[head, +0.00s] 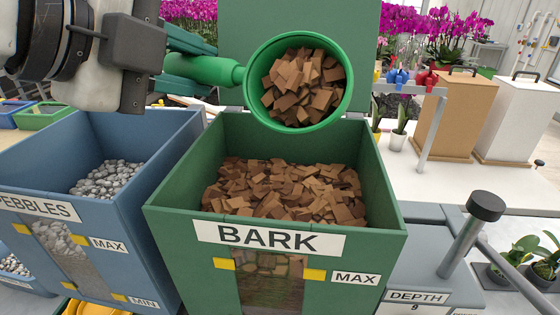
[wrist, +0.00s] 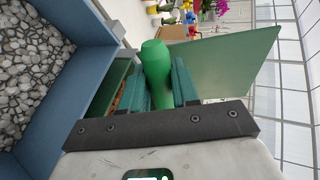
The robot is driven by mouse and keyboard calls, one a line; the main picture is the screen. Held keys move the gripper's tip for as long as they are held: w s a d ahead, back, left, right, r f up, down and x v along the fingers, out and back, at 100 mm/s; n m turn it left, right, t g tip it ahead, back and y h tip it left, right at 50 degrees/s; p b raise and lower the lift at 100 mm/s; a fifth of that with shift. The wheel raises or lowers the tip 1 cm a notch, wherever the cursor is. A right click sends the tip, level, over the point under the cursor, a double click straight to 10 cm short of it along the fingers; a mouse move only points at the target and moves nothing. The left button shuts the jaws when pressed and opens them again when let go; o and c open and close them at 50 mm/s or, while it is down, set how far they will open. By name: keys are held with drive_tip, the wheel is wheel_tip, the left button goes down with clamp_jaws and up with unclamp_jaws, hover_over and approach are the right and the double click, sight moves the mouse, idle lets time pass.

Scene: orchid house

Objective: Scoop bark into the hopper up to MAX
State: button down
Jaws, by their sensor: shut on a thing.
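My gripper (head: 192,68) is shut on the handle of a green scoop (head: 346,92). The handle (wrist: 156,66) also shows between the fingers in the wrist view. The scoop's round bowl is full of brown bark chips (head: 303,86) and is held above the back part of the green hopper (head: 165,207), apart from it. The hopper is labelled BARK and stands open. Loose bark (head: 285,192) lies inside, below its rim. Its front window (head: 270,285) has yellow marks, with a MAX label (head: 355,279) beside the right one. Bark shows in the window around those marks.
A blue PEBBLES hopper (head: 130,235) with grey pebbles stands close on the left. A raised green panel (head: 285,18) stands behind the bark hopper. A grey DEPTH device (head: 425,270) with a black-knobbed post is at the right. Lidded bins (head: 455,105) and orchids stand beyond.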

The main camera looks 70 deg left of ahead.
drive_tip(key=shift+s+d+r+t+y+b, duration=0.2)
drive_tip(key=shift+t+y+b, duration=0.45)
drive_tip(key=shift+b, duration=0.75)
idle(0.9)
drive_tip(key=shift+r, duration=0.1)
drive_tip(key=g+h+p, duration=0.1)
drive_tip(key=p, duration=0.1)
drive_tip(key=shift+w+a+r+p, duration=0.15)
drive_tip(key=shift+r+p, duration=0.05)
drive_tip(key=shift+p, duration=0.15)
drive_tip(key=p, duration=0.1)
drive_tip(key=g+h+p, duration=0.1)
drive_tip(key=p, duration=0.1)
drive_tip(key=g+h+p, duration=0.1)
drive_tip(key=p, duration=0.1)
drive_tip(key=shift+w+a+f, duration=0.25)
drive_tip(key=shift+w+f, duration=0.05)
drive_tip(key=g+p, duration=0.1)
drive_tip(key=h+p, duration=0.1)
drive_tip(key=p, duration=0.1)
drive_tip(key=shift+w+a+f+g+h, duration=0.15)
drive_tip(key=shift+f+g+h, duration=0.1)
drive_tip(key=shift+g, duration=0.1)
drive_tip(key=shift+f+g+h+p, duration=0.3)
drive_tip(key=shift+f+g+p, duration=0.1)
drive_tip(key=shift+p, duration=0.15)
drive_tip(key=shift+r, duration=0.1)
